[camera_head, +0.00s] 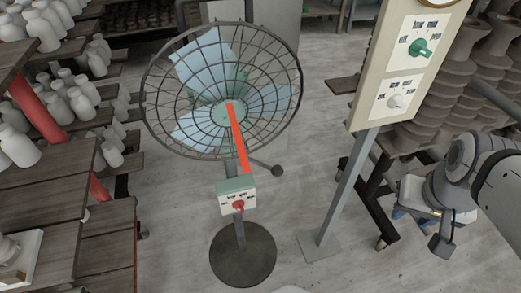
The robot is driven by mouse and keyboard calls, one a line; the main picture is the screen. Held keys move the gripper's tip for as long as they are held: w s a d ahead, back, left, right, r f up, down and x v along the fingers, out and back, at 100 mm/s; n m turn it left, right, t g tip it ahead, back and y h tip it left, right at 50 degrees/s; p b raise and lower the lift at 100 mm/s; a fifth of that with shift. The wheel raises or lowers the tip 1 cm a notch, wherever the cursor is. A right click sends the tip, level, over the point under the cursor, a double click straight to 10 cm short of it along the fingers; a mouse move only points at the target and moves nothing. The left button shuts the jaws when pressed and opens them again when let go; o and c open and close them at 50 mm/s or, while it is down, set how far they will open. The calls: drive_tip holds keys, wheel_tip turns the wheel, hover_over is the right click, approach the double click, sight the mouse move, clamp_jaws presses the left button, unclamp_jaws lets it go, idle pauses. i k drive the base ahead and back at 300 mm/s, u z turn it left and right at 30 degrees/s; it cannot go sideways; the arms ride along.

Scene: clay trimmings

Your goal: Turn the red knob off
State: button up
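The red knob (239,205) is on the front of a small control box (236,190) with a pale green top, on the stand of a large caged fan (222,95). Small dark labels surround the knob, too small to read, so its setting cannot be told. A red-orange strip (238,135) runs from the fan's hub down toward the box. My gripper (441,244) appears to be the dark end of my arm at the lower right, well right of the knob and not touching it. Whether its fingers are open or shut cannot be made out.
A panel on a grey post (347,185) carries a green knob (421,48) and a white knob (397,101), between fan and arm. Racks of pale bottles (42,30) fill the left. Brown stacked pieces (460,85) stand at right. Grey floor (330,270) is open in front.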

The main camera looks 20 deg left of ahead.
sight(239, 204)
drive_tip(key=u, duration=1.9)
drive_tip(key=k, duration=1.5)
drive_tip(key=z, duration=0.5)
drive_tip(key=i, duration=1.05)
